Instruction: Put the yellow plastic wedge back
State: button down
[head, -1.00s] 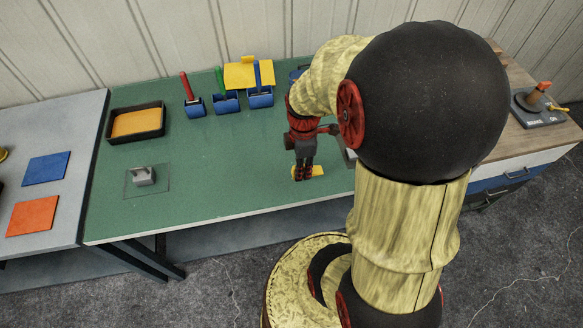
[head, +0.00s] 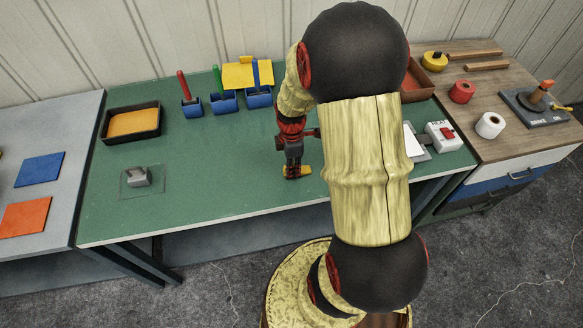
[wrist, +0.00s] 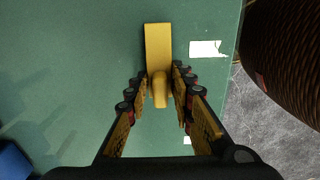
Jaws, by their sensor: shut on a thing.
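The yellow plastic wedge (wrist: 158,45) is in my gripper (wrist: 160,88), its long flat part pointing away from the gripper in the wrist view. The fingers close on its narrower, knobbed near end from both sides. I cannot tell whether the wedge touches the table.
On the green table (head: 220,180) stand a grey block (head: 138,176) on a marked square, a black tray (head: 133,122), blue holders (head: 224,100) with coloured handles, and a white heat switch box (head: 443,136). Tape rolls (head: 490,125) are at right.

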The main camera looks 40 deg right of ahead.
jog(key=shift+f, duration=0.1)
jog(key=c, duration=1.5)
grip_release()
jog(key=shift+c, duration=0.2)
jog(key=a+r+m+t+p, duration=0.1)
jog(key=a+r+m+p, duration=0.3)
jog(key=r, duration=1.5)
jog(key=s+a+r+m+t, duration=0.2)
jog(key=s+a+r+m, duration=0.1)
jog(key=a+r, duration=0.3)
jog(key=s+a+r+m+t+b, duration=0.1)
jog(key=s+a+r+m+t, duration=0.1)
jog(key=s+a+r+m, duration=0.2)
jog(key=s+a+r, duration=0.1)
jog(key=a+r, duration=0.2)
jog(key=a, duration=0.4)
jog(key=shift+s+m+t, duration=0.3)
jog(key=shift+s, duration=0.05)
jog(key=shift+r, duration=0.1)
